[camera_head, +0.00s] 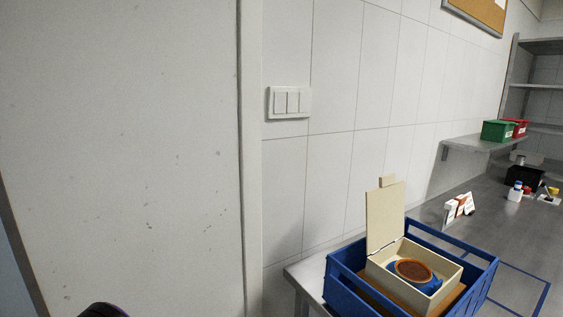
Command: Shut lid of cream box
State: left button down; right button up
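The cream box (442,264) stands inside a blue crate (346,291) at the lower right. Inside the box lies a round item with a brown top and a blue body (414,271). Neither of my grippers is in view. Only a dark rounded piece, seemingly part of my arm, shows at the bottom left edge, far from the box.
The crate stands on a grey table (486,206) against a tiled wall. A wall shelf (483,143) holds green and red bins.

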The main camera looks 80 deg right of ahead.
aim_at(385, 203)
jog(key=i, duration=0.8)
jog(key=z, duration=3.3)
